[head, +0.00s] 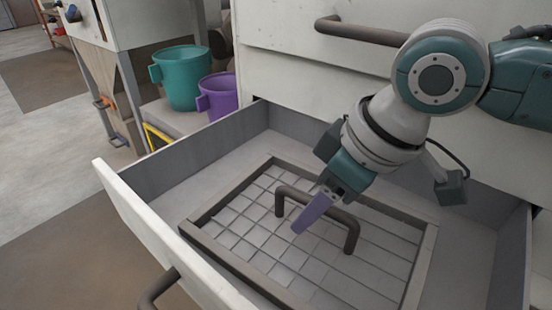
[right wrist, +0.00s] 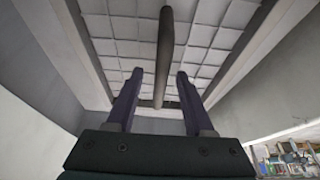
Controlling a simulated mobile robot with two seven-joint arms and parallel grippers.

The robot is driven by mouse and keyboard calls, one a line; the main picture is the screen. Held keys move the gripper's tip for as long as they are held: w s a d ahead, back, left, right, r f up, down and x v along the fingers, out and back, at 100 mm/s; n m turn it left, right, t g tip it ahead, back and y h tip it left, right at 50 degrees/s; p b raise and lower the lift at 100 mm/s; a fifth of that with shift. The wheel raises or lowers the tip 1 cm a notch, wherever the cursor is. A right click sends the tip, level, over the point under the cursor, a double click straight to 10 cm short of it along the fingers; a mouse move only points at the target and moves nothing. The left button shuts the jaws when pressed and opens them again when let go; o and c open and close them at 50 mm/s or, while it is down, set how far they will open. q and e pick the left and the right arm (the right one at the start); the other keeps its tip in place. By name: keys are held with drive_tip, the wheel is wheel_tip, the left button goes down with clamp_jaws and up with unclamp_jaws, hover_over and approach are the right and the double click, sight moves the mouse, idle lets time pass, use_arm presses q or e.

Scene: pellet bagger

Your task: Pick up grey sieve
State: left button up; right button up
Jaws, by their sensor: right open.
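The grey sieve (head: 223,210) lies flat inside an open drawer. It has a dark rectangular frame, a light grid and a dark arched handle (head: 317,205) across its middle. My right gripper (head: 312,218) is over the sieve, with its purple fingers pointing down at the handle. In the right wrist view the two fingers (right wrist: 157,92) are apart, and the handle (right wrist: 165,55) appears between and beyond their tips. I cannot tell whether a finger touches the handle. The sieve's grid (right wrist: 115,40) fills the upper part of that view. My left gripper is not in view.
The open drawer (head: 130,215) has raised walls around the sieve, with a handle (head: 160,288) on its front. A closed drawer handle (head: 362,31) sticks out above, near my right arm. A teal bucket (head: 181,80) and a purple bucket (head: 217,95) stand at the back left.

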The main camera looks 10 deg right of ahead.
drive_tip(key=shift+f, duration=0.25)
drive_tip(key=shift+c, duration=0.3)
clamp_jaws()
idle(1.3)
